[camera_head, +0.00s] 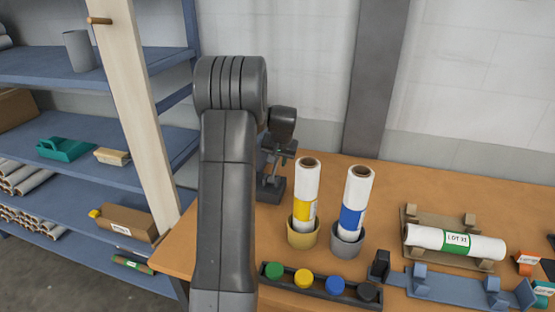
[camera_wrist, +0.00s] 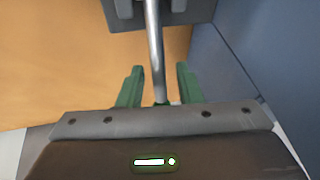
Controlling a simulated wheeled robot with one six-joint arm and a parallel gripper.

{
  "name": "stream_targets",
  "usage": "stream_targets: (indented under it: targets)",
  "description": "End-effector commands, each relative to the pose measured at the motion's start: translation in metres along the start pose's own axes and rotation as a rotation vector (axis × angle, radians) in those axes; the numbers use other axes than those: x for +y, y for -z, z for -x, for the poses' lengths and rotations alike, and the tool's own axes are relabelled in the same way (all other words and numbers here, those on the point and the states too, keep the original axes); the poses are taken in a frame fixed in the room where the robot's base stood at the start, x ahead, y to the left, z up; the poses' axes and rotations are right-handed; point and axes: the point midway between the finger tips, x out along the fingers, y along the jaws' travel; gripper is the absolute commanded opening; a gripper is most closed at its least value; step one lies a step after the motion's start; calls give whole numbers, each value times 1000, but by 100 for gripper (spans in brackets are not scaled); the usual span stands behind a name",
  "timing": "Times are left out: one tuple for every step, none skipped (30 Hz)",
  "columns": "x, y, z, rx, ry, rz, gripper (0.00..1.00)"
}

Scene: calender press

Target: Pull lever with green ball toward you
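In the wrist view, a shiny metal lever rod (camera_wrist: 155,45) runs from a dark grey base plate (camera_wrist: 165,12) down between the two green fingers of my gripper (camera_wrist: 160,76). The fingers stand apart, one on each side of the rod, with gaps showing orange table. A sliver of green (camera_wrist: 163,103) shows at the rod's near end; the rest of the knob there is hidden by my gripper's body. In the head view, my gripper (camera_head: 278,150) is partly behind my arm, over a dark device (camera_head: 271,187) at the table's left. Contact with the knob cannot be told.
The orange table (camera_head: 390,178) holds two upright rolls in cups (camera_head: 303,232) (camera_head: 347,242), a strip of coloured caps (camera_head: 320,288), and a roll on a cradle (camera_head: 455,242). Blue shelving (camera_head: 75,85) and a pale post (camera_head: 135,100) stand left. A grey-blue panel (camera_wrist: 245,60) is close right in the wrist view.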

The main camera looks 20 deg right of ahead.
Motion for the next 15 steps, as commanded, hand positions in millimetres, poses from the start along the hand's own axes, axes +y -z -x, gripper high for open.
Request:
stream_targets:
  targets:
    - [0, 0, 0, 0, 0, 0, 32]
    - [0, 0, 0, 0, 0, 0, 32]
    - [0, 0, 0, 0, 0, 0, 26]
    - [0, 0, 0, 0, 0, 0, 20]
    - [0, 0, 0, 0, 0, 0, 14]
    - [0, 0, 0, 0, 0, 0, 6]
    - [0, 0, 0, 0, 0, 0, 0]
    - [0, 0, 0, 0, 0, 0, 0]
    - [0, 0, 0, 0, 0, 0, 0]
    - [0, 0, 0, 0, 0, 0, 0]
    - [0, 0, 0, 0, 0, 0, 0]
    - [0, 0, 0, 0, 0, 0, 0]
    - [0, 0, 0, 1, 0, 0, 0]
    - [0, 0, 0, 1, 0, 0, 0]
    - [0, 0, 0, 3, 0, 0, 0]
